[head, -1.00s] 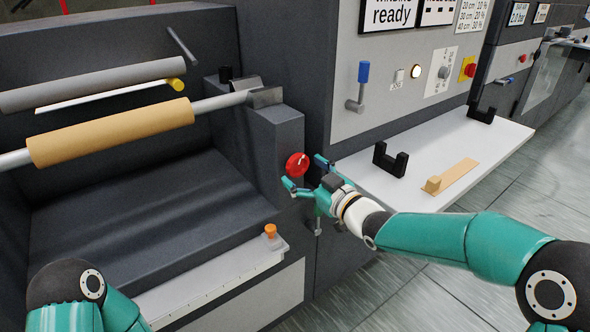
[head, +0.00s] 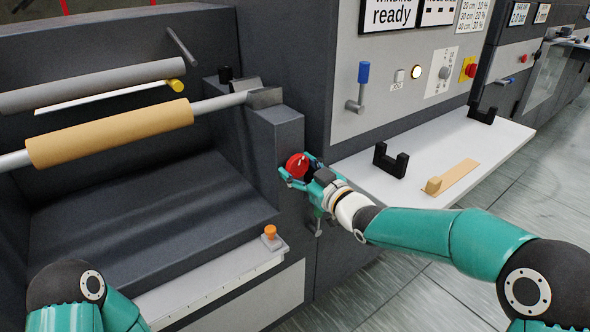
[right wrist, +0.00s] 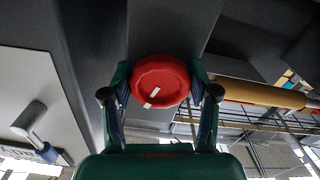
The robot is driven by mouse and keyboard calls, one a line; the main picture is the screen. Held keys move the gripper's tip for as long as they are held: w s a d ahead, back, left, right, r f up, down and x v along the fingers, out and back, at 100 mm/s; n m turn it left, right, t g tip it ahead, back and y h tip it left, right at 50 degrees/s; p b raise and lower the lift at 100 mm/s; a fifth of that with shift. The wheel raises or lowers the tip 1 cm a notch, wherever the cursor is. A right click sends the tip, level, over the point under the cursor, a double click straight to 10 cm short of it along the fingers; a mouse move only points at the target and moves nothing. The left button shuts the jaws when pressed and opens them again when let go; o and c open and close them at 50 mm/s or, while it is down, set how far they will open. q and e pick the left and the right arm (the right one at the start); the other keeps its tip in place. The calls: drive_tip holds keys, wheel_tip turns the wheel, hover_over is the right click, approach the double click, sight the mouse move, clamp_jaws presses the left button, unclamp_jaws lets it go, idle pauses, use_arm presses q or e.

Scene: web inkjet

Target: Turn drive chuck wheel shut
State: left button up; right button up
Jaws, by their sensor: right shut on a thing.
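The drive chuck wheel is a red round knob (head: 297,165) on the dark grey post (head: 275,130) at the right end of the roll shaft. My right gripper (head: 299,172) is shut on it, one finger on each side of its rim. In the right wrist view the red wheel (right wrist: 160,80) sits between the two fingers (right wrist: 162,92). It shows two white marks, one on its face and one at its rim. My left arm shows at the lower left of the head view, but its gripper is out of sight.
A tan roll (head: 110,132) on a shaft lies left of the post. A white shelf (head: 440,150) with black cradles (head: 391,160) and a tan piece (head: 450,178) is to the right. A blue-handled lever (head: 362,85) is on the grey panel. An orange knob (head: 270,231) stands below the wheel.

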drive_tip(key=shift+s+f, duration=0.15)
drive_tip(key=shift+f, duration=0.15)
drive_tip(key=shift+m, duration=0.3)
drive_tip(key=m+p, duration=0.1)
drive_tip(key=m, duration=0.1)
drive_tip(key=shift+m, duration=0.3)
drive_tip(key=m+p, duration=0.2)
drive_tip(key=m, duration=0.4)
drive_tip(key=shift+s+a+m+p, duration=0.1)
drive_tip(key=shift+s+m+p, duration=0.05)
drive_tip(key=shift+m+p, duration=0.15)
drive_tip(key=m+p, duration=0.2)
drive_tip(key=m, duration=0.3)
drive_tip(key=shift+m+p, duration=0.85)
drive_tip(key=shift+m, duration=1.65)
drive_tip(key=o, duration=1.1)
drive_tip(key=shift+s+r, duration=0.1)
drive_tip(key=shift+o, duration=0.3)
drive_tip(key=shift+r, duration=0.15)
